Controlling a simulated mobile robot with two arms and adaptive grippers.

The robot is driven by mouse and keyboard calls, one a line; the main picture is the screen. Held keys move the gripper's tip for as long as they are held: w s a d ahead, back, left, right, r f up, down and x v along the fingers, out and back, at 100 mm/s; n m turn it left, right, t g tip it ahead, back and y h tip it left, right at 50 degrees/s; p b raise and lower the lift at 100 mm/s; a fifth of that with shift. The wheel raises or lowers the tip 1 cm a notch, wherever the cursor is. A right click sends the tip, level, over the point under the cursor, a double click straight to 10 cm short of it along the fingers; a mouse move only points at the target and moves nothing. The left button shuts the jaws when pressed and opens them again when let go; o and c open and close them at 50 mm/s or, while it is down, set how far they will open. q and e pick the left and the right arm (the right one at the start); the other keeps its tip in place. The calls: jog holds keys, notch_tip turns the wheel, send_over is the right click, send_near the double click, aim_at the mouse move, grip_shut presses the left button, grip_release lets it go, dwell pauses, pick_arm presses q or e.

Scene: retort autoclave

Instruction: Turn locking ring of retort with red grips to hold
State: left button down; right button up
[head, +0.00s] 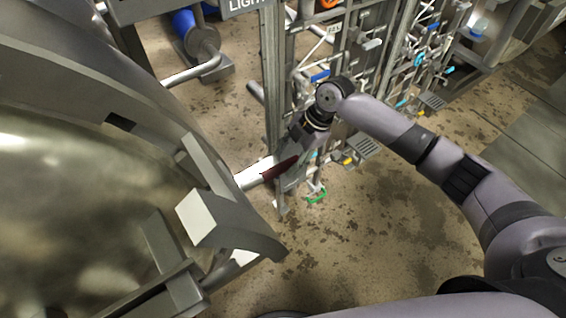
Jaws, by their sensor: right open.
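The retort (60,190) fills the left side, a large round metal vessel front. Its locking ring (170,125) is the grey curved band around the rim, with block-like lugs. A bright metal handle (252,177) sticks out from the ring to the right and ends in a dark red grip (279,168). My right gripper (297,156) points down and left at the red grip. It is open, with its fingers close to the grip; whether they touch it or reach around it cannot be told. My left gripper is not in view.
A metal frame with pipes and valves (376,45) stands behind my right gripper, with blue, yellow and green (316,196) handles. A blue motor-like part (184,24) is at the upper left. The stained floor (400,240) is clear at the lower middle.

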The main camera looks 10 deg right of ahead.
aim_at(284, 166)
jog(key=shift+x, duration=1.95)
jog(key=shift+c, duration=0.4)
grip_shut()
